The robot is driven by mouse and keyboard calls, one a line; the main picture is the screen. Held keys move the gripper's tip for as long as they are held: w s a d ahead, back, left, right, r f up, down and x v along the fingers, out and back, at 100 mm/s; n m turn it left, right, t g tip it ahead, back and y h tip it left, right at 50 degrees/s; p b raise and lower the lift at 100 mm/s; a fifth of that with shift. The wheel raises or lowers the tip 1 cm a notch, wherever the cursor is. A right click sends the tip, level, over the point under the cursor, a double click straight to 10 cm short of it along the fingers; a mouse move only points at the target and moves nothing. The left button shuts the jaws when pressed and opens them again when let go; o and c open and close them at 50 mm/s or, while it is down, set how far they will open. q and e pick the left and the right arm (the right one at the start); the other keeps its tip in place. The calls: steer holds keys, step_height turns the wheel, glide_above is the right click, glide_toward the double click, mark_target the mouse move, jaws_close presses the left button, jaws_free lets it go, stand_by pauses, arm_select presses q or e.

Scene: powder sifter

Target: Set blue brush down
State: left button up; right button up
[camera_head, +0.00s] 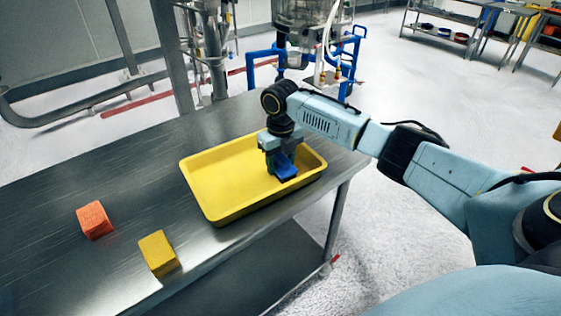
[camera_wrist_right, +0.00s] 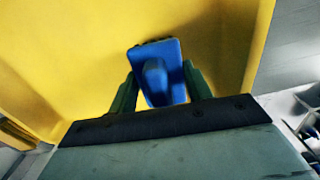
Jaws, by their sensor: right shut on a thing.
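The blue brush (camera_head: 285,168) is in my right gripper (camera_head: 280,157), over the right part of the yellow tray (camera_head: 215,208). In the right wrist view the brush (camera_wrist_right: 157,75) sits between the two fingers of the gripper (camera_wrist_right: 160,92), with the yellow tray (camera_wrist_right: 60,50) behind it. The right gripper is shut on the brush. I cannot tell whether the brush touches the tray floor. My left gripper is not in view.
The tray stands on a steel table (camera_head: 130,180). An orange block (camera_head: 94,220) and a yellow block (camera_head: 158,253) lie on the table left of the tray. A blue-framed machine (camera_head: 310,50) stands behind the table. The left tray area is empty.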

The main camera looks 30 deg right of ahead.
mark_target(281, 154)
steer(key=shift+f, duration=0.1)
steer(key=o, duration=0.9)
steer(key=shift+o, duration=0.2)
step_height(281, 154, up, 12)
steer(key=shift+r+p, duration=0.2)
steer(key=shift+p, duration=0.35)
